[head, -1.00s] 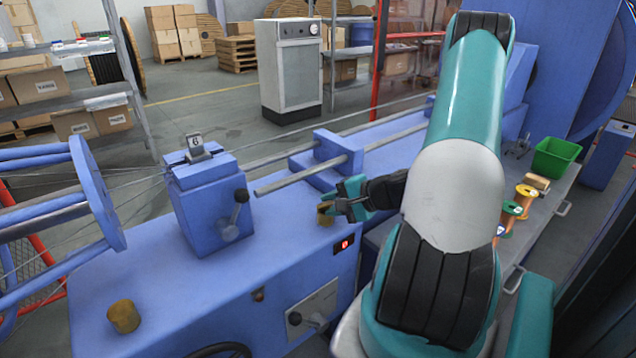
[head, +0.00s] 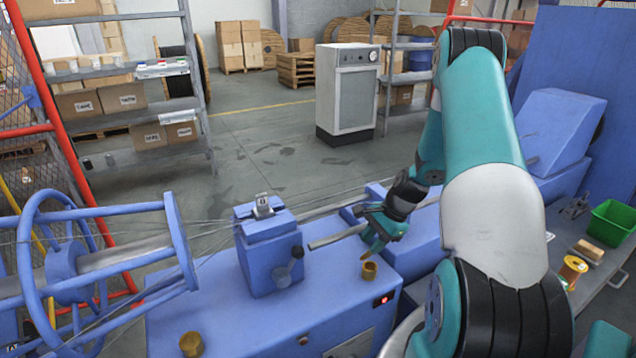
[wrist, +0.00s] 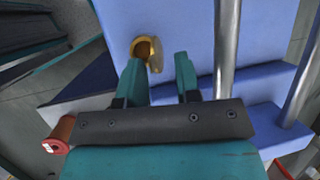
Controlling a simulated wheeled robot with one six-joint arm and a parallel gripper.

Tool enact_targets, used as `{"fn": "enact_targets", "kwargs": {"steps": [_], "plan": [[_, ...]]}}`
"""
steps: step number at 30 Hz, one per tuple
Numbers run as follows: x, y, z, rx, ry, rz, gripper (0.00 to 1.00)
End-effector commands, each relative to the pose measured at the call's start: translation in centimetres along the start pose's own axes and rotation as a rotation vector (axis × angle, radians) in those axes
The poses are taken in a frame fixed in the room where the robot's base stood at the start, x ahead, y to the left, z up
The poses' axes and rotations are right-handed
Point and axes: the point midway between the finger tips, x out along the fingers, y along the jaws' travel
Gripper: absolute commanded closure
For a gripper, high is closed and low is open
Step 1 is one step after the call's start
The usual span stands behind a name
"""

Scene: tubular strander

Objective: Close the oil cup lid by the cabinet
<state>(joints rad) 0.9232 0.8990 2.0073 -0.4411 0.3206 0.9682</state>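A brass oil cup (head: 369,271) stands on the blue machine top, left of the red-lit display. In the wrist view the cup (wrist: 141,42) shows a dark round opening, and its brass lid (wrist: 156,60) stands up at the rim's right side. My gripper (head: 371,252) is just behind and above this cup in the head view. In the wrist view my gripper (wrist: 157,62) has its fingers apart, with the lid between the tips and the left tip near the cup's rim. I cannot tell whether either finger touches it. A second brass cup (head: 191,344) stands at the front left.
A blue block with a lever (head: 270,250) stands left of the cup. A metal rod (head: 337,237) runs close behind it. A grey cabinet (head: 347,90) stands on the floor behind. A green bin (head: 611,222) and a spool (head: 573,271) are at right.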

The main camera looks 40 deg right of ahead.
Motion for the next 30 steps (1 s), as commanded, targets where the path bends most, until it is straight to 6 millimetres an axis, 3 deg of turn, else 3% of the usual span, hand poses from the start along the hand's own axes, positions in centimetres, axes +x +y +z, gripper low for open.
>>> {"fn": "enact_targets", "kwargs": {"steps": [22, 30], "plan": [[-15.7, 0.2, -0.2, -0.002, 0.003, -0.007, 0.69], [-14.5, -1.7, 5.8, -0.234, -0.007, 0.033, 0.69]]}}
